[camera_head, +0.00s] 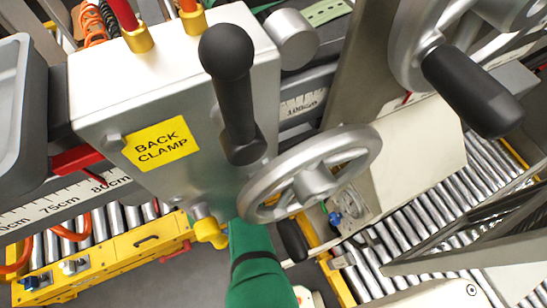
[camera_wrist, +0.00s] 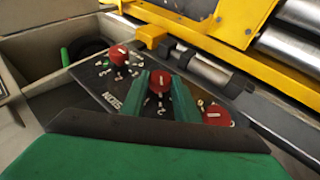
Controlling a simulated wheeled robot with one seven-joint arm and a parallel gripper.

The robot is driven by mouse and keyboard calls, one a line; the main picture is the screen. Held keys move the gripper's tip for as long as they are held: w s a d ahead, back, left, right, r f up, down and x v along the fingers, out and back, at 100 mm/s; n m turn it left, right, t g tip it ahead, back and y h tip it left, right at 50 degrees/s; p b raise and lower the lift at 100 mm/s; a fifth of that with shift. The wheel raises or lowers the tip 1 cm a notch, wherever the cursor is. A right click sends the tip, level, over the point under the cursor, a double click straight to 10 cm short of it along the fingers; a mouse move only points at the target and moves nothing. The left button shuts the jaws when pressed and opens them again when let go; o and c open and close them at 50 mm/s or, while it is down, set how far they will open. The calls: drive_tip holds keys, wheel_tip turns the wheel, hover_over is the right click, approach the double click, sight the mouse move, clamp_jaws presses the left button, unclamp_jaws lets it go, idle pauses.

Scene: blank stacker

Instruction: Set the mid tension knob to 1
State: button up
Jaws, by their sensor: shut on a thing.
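A dark panel (camera_wrist: 98,75) in the wrist view carries three red knobs in a slanting row with white numbers around them. The mid tension knob (camera_wrist: 160,80) is between the two green fingers of my gripper (camera_wrist: 160,95), which is shut on it. A short white mark on its top runs roughly up and down in the picture. The numbers nearest it are small and partly hidden by the fingers, so I cannot tell which one the mark points at. The upper left knob (camera_wrist: 118,53) and the lower right knob (camera_wrist: 216,115) are clear of the fingers. The head view does not show the knobs.
A yellow frame (camera_wrist: 213,28) and metal rollers (camera_wrist: 290,45) lie just beyond the panel. In the head view, a grey box with a yellow BACK CLAMP label (camera_head: 161,144), a black lever (camera_head: 233,95) and a silver handwheel (camera_head: 312,175) stand above my green arm.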

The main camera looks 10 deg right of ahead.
drive_tip(key=o, duration=1)
drive_tip(key=shift+a, duration=0.1)
drive_tip(key=shift+o, duration=0.2)
drive_tip(key=s+a+r, duration=0.2)
drive_tip(key=s+r, duration=1.1)
drive_tip(key=shift+s+a, duration=0.35)
drive_tip(key=shift+a, duration=0.05)
idle(0.3)
